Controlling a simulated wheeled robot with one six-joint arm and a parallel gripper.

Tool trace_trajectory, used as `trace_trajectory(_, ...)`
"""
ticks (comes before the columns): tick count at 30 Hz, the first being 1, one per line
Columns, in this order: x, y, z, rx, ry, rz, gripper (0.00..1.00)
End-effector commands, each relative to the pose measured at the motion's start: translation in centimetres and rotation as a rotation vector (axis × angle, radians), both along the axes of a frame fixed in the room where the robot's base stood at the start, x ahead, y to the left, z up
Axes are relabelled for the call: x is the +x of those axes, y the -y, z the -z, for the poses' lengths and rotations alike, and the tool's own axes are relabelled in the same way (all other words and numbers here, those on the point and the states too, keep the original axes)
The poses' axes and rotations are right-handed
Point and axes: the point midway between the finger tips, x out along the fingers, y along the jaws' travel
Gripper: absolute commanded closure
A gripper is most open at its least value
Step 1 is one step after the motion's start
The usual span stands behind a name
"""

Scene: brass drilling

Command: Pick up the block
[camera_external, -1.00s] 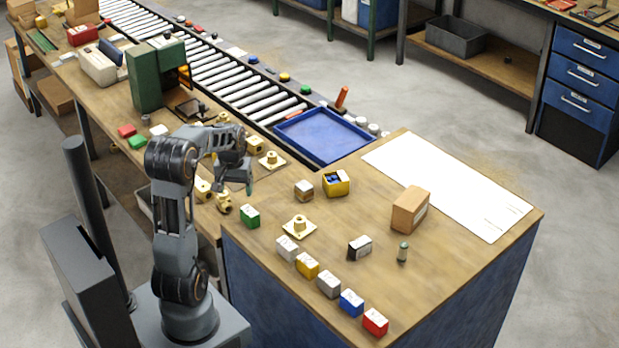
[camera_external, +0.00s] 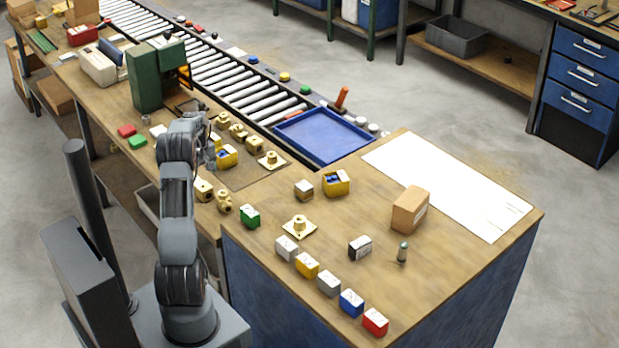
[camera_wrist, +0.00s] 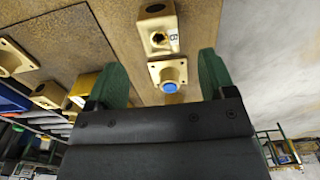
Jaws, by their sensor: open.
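Several blocks are in view, and I cannot tell which one the task means. In the wrist view, a brass block (camera_wrist: 157,32) with a dark hole and a "B" label lies ahead of my gripper (camera_wrist: 162,68). Its green fingers are apart, with nothing held. A brass piece with a blue round face (camera_wrist: 168,73) shows between the fingers. In the external view, my gripper (camera_external: 210,152) is above the left worktop, partly hidden by my wrist. Brass blocks (camera_external: 238,131) lie beyond it and another brass block (camera_external: 203,189) lies nearer the edge.
A yellow box (camera_external: 227,157) is close by the gripper. A green machine (camera_external: 146,80) stands to the left. Coloured blocks (camera_external: 328,284) line the front edge. A blue tray (camera_external: 318,138) and a roller conveyor (camera_external: 205,67) lie beyond.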

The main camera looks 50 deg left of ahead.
Motion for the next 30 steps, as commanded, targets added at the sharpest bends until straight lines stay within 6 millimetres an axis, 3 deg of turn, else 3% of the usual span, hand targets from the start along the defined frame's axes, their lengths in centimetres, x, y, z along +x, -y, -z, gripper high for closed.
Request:
trace_trajectory(3, 0.0, 0.0, 1.6, -0.002, -0.001, 0.001, 0.23)
trace_trajectory(11, 0.0, 0.1, 3.1, -0.001, -0.001, 0.002, 0.23)
trace_trajectory(21, 0.0, 0.4, 7.2, -0.002, -0.001, 0.003, 0.23)
trace_trajectory(30, 0.0, 0.3, 8.0, 0.000, 0.000, 0.003, 0.23)
